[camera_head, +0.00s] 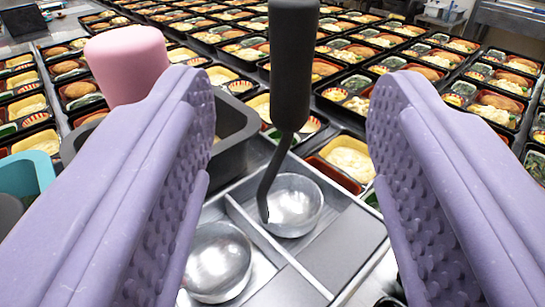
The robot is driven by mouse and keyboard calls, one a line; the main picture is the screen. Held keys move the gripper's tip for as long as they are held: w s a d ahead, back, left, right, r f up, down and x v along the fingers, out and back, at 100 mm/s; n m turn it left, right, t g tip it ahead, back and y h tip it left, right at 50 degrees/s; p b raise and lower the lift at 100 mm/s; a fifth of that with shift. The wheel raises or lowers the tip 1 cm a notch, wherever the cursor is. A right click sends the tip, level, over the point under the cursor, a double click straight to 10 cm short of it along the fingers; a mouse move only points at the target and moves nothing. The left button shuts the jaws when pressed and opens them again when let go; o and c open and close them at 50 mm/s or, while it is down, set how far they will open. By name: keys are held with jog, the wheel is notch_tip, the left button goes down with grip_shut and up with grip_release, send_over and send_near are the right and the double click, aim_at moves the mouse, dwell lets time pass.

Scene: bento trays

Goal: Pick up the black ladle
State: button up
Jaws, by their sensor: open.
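The black ladle (290,75) shows in the head camera view between my two fingers, with its thick handle at the top and a thin bent shank running down to a shiny metal bowl (296,205). Its handle top is cut off by the upper edge of the picture. My gripper (285,115) is open, with one purple textured finger on each side of the ladle. There is a clear gap between each finger and the handle, and neither appears to touch it. The ladle's bowl lies in a compartment of a grey metal tray (345,245).
A second metal bowl (217,262) sits in the left compartment. A pink cylinder (127,62) stands behind my left finger, near a dark grey container (236,130). A teal container (28,175) is at the left edge. Many filled bento trays (350,160) cover the background.

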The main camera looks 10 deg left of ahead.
aim_at(292, 50)
jog(key=w, duration=0.2)
jog(key=w+b, duration=0.1)
jog(key=w, duration=0.1)
jog(key=w+a, duration=0.1)
jog(key=w, duration=0.1)
jog(key=shift+w+a+f+b, duration=0.1)
jog(key=shift+w+f+b, duration=0.05)
jog(key=shift+w+b, duration=0.2)
grip_shut()
